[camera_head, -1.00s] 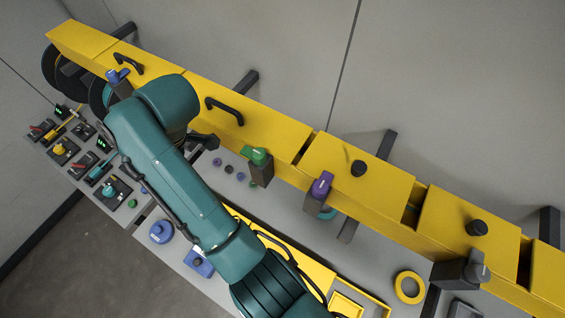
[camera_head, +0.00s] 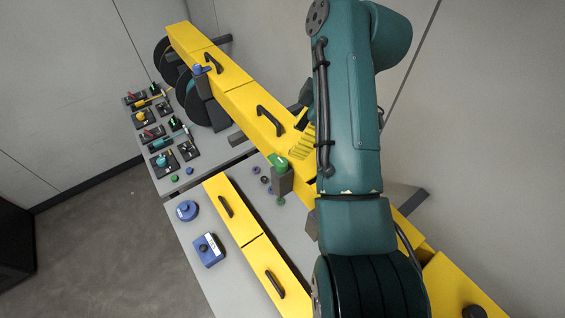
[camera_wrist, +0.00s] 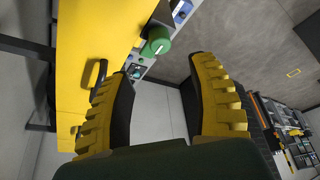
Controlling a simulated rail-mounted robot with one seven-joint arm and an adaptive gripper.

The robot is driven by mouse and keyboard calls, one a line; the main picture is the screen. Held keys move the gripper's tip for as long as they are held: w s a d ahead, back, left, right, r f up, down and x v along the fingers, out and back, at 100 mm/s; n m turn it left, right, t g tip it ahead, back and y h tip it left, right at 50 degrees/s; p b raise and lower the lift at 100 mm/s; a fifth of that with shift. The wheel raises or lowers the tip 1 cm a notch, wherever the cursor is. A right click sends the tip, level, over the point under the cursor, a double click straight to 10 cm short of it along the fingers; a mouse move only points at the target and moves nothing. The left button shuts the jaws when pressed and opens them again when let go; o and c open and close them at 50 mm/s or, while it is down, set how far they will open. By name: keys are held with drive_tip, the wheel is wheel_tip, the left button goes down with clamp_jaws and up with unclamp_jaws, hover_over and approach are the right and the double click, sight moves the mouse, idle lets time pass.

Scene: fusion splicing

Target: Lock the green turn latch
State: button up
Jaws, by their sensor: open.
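The green turn latch (camera_head: 279,161) sits on a dark grey block (camera_head: 283,182) at the front side of the yellow cabinet row. In the wrist view the round green knob (camera_wrist: 156,42), with a pale mark on it, shows just beyond my fingertips, roughly between them. My gripper (camera_wrist: 163,68) is open and empty, its two yellow ribbed fingers with dark inner pads apart. In the head view only a yellow ribbed finger of my gripper (camera_head: 302,140) shows, just right of the latch; my arm hides the rest. I see no contact with the latch.
A yellow cabinet with a black handle (camera_head: 270,120) lies beside the latch. A blue knob latch (camera_head: 203,69) stands farther up the row. A blue round knob (camera_head: 187,210) and a blue box (camera_head: 208,250) sit on the grey bench. My arm covers the right middle.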

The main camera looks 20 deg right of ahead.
sight(283, 162)
drive_tip(key=p+x, duration=0.2)
drive_tip(key=x, duration=0.8)
drive_tip(key=shift+f, duration=0.25)
drive_tip(key=shift+c, duration=0.2)
clamp_jaws()
